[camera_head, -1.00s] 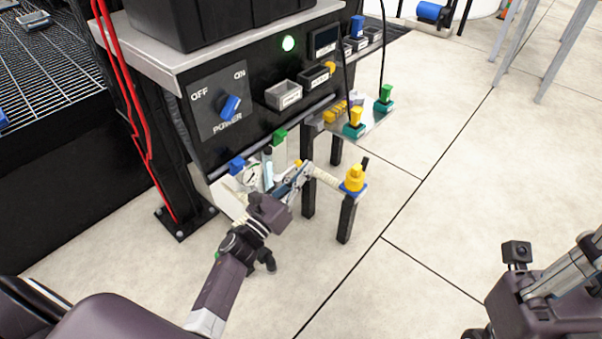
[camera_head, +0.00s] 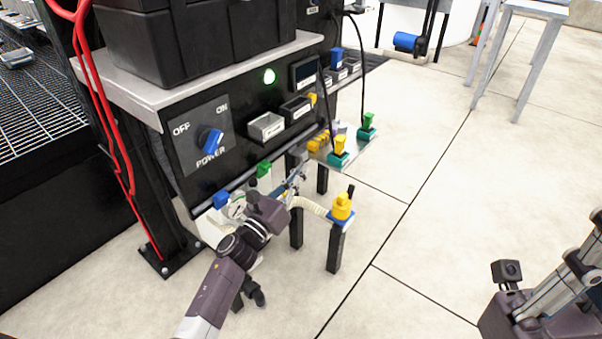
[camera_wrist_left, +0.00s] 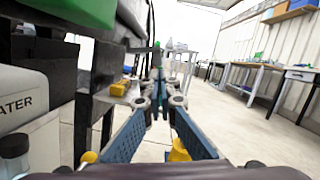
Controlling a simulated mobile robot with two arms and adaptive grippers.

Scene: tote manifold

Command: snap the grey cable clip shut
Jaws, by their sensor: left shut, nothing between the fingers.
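My left gripper (camera_head: 295,182) is in front of the lower edge of the black power panel (camera_head: 180,168). Its two blue-padded fingers come together at the tips in the left wrist view (camera_wrist_left: 159,92), with nothing seen between them. A small grey part (camera_head: 297,154) sits at the bench edge just beyond the fingertips; I cannot tell whether it is the grey cable clip, or whether the clip is open or closed. The fingers and wrist hide part of that area. My right wrist shows at the lower right of the head view, but its fingertips are out of frame.
A green valve handle (camera_head: 264,168), a blue one (camera_head: 221,200) and a round gauge (camera_head: 236,207) are close beside my left wrist. A cream hose (camera_head: 309,206) runs to a yellow fitting (camera_head: 342,207) on a black post. Teal-based connectors stand on a side shelf (camera_head: 352,148).

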